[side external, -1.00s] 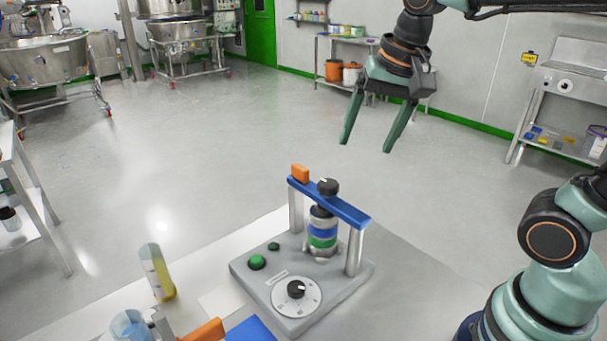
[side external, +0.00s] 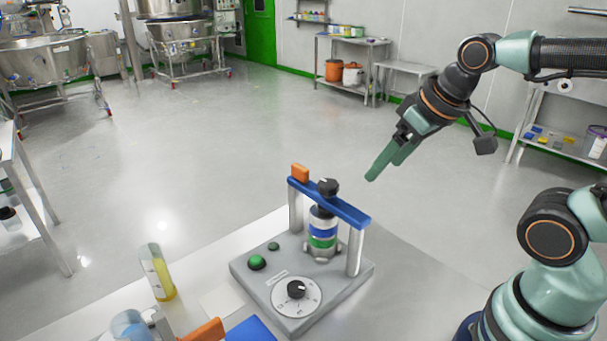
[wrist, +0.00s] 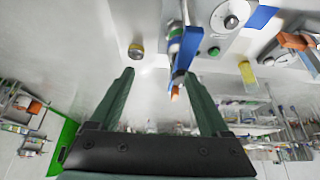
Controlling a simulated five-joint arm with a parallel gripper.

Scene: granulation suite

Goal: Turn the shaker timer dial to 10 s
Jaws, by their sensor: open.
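The shaker (side external: 345,280) has a grey base, two posts and a blue crossbar (side external: 345,206) with a black knob on top. Its timer dial (side external: 297,290) is a black knob on a pale round scale at the front corner. The dial also shows at the top of the wrist view (wrist: 231,20); its setting is too small to read. A jar with blue and green bands (side external: 322,234) stands under the crossbar. My gripper (side external: 384,170) is open and empty, in the air above and right of the shaker, fingers slanting down-left. Both fingers show in the wrist view (wrist: 160,76).
A green button (side external: 257,262) and a smaller one sit on the base. A cylinder with yellow liquid (side external: 158,273) and a blue-liquid beaker (side external: 130,326) stand left. An orange piece (side external: 299,173) stands at the crossbar's left end. The bench right of the shaker looks clear.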

